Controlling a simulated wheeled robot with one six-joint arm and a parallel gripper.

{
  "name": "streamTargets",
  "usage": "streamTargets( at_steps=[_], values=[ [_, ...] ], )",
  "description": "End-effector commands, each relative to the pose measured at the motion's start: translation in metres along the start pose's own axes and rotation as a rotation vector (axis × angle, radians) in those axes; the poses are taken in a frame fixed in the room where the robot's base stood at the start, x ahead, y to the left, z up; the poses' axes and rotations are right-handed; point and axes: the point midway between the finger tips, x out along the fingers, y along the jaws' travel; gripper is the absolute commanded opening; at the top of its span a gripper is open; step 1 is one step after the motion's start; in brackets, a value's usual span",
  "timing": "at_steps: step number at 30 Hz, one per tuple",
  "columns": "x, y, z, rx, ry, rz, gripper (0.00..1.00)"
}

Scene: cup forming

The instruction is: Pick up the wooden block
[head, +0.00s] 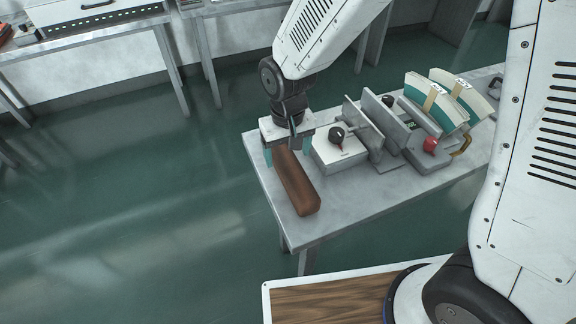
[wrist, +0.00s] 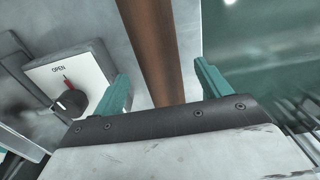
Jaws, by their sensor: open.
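The wooden block (head: 296,183) is a long reddish-brown bar. It lies along the left end of the metal table. My gripper (head: 288,158) is above the far part of the block, pointing down. In the wrist view, the block (wrist: 153,45) runs between the two teal fingers of my gripper (wrist: 163,88). The fingers are open, with gaps on both sides of the block. In the head view, my gripper hides the block's far end.
A white box with a black knob (head: 338,150) stands close to the block's right; its "OPEN" label shows in the wrist view (wrist: 68,85). Upright grey plates (head: 377,125) and teal-and-cream stacks (head: 437,103) stand farther right. The metal table (head: 345,205) is bare in front.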

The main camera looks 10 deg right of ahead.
Motion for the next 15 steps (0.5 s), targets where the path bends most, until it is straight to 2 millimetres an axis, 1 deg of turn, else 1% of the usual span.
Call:
streamTargets(
  at_steps=[3, 7, 11, 15],
  values=[
    [0.019, 0.0, 0.0, 0.0, -0.004, 0.001, 0.76],
    [0.037, 0.001, 0.0, 0.0, -0.005, 0.001, 0.76],
    [0.046, 0.0, -0.001, 0.0, -0.002, 0.0, 0.76],
    [0.047, 0.0, -0.001, 0.0, -0.001, 0.0, 0.76]
  ],
)
